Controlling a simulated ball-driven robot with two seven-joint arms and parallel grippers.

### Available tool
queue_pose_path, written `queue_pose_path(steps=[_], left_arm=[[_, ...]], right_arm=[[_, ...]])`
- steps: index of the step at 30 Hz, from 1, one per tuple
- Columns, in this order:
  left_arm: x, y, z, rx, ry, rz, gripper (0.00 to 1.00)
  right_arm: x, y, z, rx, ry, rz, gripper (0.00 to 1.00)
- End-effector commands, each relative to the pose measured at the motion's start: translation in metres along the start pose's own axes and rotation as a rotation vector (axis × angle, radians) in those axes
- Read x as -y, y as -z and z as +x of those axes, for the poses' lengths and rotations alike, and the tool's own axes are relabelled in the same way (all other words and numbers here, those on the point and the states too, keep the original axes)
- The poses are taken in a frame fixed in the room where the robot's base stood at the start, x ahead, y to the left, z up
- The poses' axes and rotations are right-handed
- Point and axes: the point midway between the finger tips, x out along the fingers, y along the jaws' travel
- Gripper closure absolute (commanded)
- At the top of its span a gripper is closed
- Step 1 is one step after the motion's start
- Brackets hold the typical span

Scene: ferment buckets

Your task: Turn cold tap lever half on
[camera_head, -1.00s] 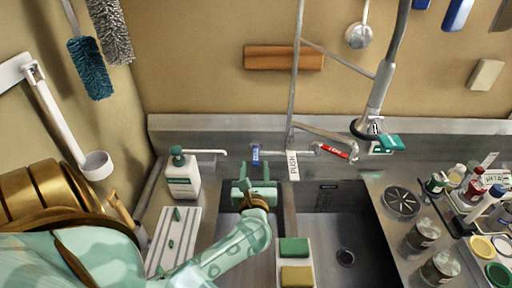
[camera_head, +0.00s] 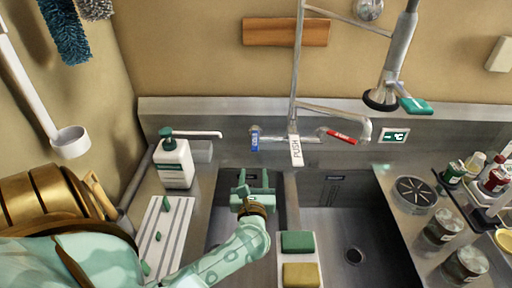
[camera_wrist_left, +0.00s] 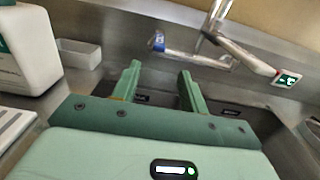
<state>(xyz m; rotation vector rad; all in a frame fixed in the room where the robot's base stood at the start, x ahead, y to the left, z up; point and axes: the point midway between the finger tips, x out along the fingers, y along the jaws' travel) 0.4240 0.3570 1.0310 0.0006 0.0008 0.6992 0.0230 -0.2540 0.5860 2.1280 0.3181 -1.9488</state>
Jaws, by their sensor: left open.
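The cold tap lever (camera_head: 255,139) is the blue-marked handle at the left end of the tap body on the back wall. It also shows in the left wrist view (camera_wrist_left: 157,41), ahead of my fingers. The red hot lever (camera_head: 341,137) is at the right end of the tap. My left gripper (camera_head: 256,181) is open and empty above the left basin, below and in front of the blue lever and apart from it. In the left wrist view its two green fingers (camera_wrist_left: 158,82) are spread, with nothing between them. My right gripper is not in view.
A white soap dispenser (camera_head: 173,162) stands left of my gripper. A white PUSH tag (camera_head: 296,150) hangs between the levers. A spray head (camera_head: 381,98) hangs to the right. Green and yellow sponges (camera_head: 298,243) sit on the divider between the basins.

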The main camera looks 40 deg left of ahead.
Motion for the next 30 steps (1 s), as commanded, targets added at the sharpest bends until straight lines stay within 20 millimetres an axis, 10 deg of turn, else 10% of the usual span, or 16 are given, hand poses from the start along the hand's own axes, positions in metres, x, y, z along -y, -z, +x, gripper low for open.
queue_pose_path(steps=[18,30], left_arm=[[0.0,-0.002,0.132,0.004,-0.002,0.001,0.56],[0.0,-0.002,0.161,0.002,0.0,0.0,0.56]], right_arm=[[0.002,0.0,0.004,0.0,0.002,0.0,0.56],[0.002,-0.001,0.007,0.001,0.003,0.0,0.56]])
